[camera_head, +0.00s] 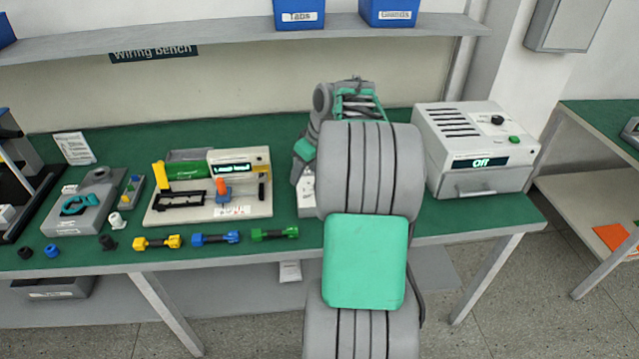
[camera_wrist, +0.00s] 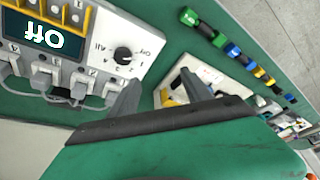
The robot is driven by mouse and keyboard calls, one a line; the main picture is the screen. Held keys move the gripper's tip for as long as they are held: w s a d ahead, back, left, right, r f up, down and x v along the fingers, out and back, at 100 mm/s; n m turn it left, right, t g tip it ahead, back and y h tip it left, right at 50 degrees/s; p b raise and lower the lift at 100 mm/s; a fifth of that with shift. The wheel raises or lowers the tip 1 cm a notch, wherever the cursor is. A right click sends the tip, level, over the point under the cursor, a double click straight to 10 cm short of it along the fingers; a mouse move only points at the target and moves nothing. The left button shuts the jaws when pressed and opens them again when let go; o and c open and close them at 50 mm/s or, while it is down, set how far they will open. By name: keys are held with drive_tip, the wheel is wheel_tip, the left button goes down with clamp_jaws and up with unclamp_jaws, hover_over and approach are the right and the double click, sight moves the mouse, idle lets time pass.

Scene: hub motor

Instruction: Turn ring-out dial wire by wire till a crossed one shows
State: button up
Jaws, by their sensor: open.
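The ring-out tester (camera_wrist: 88,72) is a white box in the wrist view, seen upside down. Its display (camera_wrist: 45,38) reads "Off". Its black dial (camera_wrist: 123,55) stands on the panel among small printed marks, including "All" and "Off". Numbered grey plugs (camera_wrist: 62,80) with leads line one edge, and yellow clips (camera_wrist: 55,10) line the other. My gripper (camera_wrist: 158,77) is open and empty; its two fingers reach past the tester's corner, beside the dial and apart from it. In the head view my arm hides the gripper and most of the tester.
A white machine (camera_head: 475,150) with its own knob and "Off" display stands right of my arm. Left of my arm are a fixture with a small display (camera_head: 238,170) and yellow, blue and green connectors (camera_head: 215,239) along the green bench's front. Blue bins (camera_head: 299,14) sit on the shelf.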

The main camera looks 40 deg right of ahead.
drive_tip(key=s+d+f, duration=0.2)
drive_tip(key=d+f, duration=0.1)
drive_tip(key=d, duration=0.5)
drive_tip(key=x, duration=0.7)
drive_tip(key=shift+w+a+p, duration=0.15)
drive_tip(key=shift+w+p, duration=0.2)
drive_tip(key=shift+w, duration=0.1)
clamp_jaws()
